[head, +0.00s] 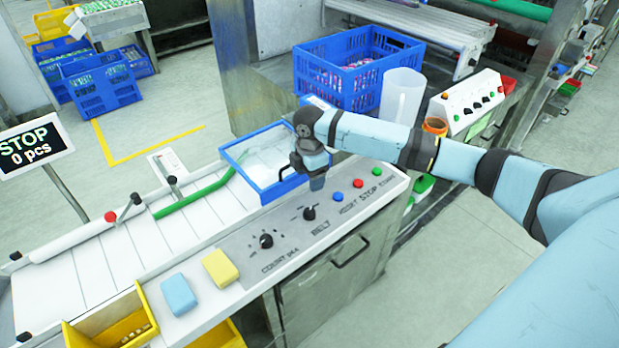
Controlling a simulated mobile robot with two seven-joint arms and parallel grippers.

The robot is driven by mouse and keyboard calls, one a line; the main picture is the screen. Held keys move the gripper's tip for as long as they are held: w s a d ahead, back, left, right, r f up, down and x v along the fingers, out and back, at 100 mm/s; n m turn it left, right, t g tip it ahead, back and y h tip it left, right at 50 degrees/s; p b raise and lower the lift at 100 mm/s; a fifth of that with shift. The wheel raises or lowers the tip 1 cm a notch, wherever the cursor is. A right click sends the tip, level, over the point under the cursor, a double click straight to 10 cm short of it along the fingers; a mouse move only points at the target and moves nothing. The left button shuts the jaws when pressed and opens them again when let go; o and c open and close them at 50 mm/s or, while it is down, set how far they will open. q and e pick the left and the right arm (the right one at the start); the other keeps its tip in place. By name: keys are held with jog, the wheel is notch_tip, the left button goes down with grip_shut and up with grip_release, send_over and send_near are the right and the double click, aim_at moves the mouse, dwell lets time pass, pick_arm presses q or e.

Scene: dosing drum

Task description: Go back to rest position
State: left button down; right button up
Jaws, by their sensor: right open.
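My right arm comes in from the right, and my right gripper (317,184) points down over the control panel (300,225). It is open and holds nothing that I can see. It is close to the panel's black knob (309,213) and left of the blue button (338,197). Whether the fingertips touch the panel cannot be told. The wrist hides part of the blue-rimmed tray (262,190) behind it. My left gripper is not in view.
A blue crate (345,85) with small items and a clear container (401,97) stand behind the arm. A blue block (178,295), a yellow block (221,268) and a yellow bin (115,322) are at the front left. A STOP sign (33,148) stands at left.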

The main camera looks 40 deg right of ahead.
dwell(0.3)
jog(key=s+a+f+m+t+y, duration=0.1)
jog(key=s+a+f+m, duration=0.15)
jog(key=s+a, duration=0.55)
jog(key=s+a+f+m+t+y, duration=0.15)
jog(key=s+a+f, duration=0.25)
jog(key=s+a, duration=0.45)
jog(key=s+d+r+m+t+h, duration=0.1)
jog(key=s+d+r+m, duration=0.15)
jog(key=s+m, duration=0.45)
jog(key=s+d+r+m+h, duration=0.15)
jog(key=s+d+m, duration=0.25)
jog(key=s, duration=0.6)
jog(key=w+a+f+t+y+p, duration=0.1)
jog(key=w+a+f+t, duration=0.2)
jog(key=f, duration=0.2)
jog(key=w+a+f+t+y+p, duration=0.1)
jog(key=w+a+f+t+y, duration=0.1)
jog(key=f, duration=0.4)
jog(key=shift+w+a+n+t, duration=0.4)
jog(key=shift+w+a+t, duration=0.3)
jog(key=shift+a+t, duration=0.45)
jog(key=shift+d, duration=0.15)
